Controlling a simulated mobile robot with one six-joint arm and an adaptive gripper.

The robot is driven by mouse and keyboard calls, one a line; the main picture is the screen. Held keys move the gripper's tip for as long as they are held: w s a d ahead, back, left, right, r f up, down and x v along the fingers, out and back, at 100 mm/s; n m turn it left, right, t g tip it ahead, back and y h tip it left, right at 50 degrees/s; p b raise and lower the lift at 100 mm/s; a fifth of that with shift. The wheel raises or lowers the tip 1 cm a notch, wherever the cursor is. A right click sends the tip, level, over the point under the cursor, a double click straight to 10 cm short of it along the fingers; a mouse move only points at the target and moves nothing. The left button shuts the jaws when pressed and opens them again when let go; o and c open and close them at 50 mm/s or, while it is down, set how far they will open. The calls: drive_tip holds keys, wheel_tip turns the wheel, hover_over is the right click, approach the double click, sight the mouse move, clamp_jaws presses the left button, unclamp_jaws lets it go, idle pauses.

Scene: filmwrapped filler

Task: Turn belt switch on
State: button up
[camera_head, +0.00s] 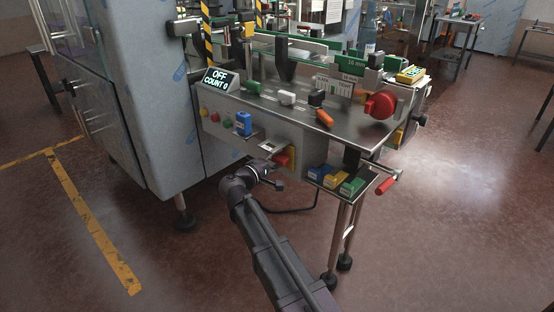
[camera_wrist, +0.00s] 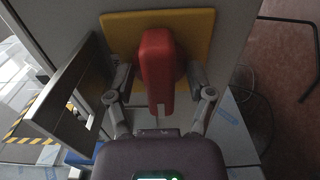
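The belt switch is a red handle (camera_wrist: 157,68) on a yellow plate (camera_wrist: 120,30) fixed to the machine's grey front panel. In the wrist view the handle points up and down. My gripper (camera_wrist: 158,82) is open, with one finger on each side of the handle. A gap shows on the left; the right finger is closer, and I cannot tell if it touches. In the head view the red switch (camera_head: 281,160) shows partly behind my gripper (camera_head: 270,172). The display (camera_head: 217,80) on the machine reads "OFF COUNT 0".
A small metal shelf (camera_head: 272,147) juts out left of the switch. A tray (camera_head: 365,188) with blue, yellow and green boxes stands to the right. A large red knob (camera_head: 379,104) sits at the table's right end. The floor in front is free.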

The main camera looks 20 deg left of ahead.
clamp_jaws()
drive_tip(key=shift+m, duration=0.3)
drive_tip(key=m, duration=0.8)
drive_tip(key=shift+m, duration=0.4)
drive_tip(key=m, duration=0.4)
drive_tip(key=shift+m, duration=2.2)
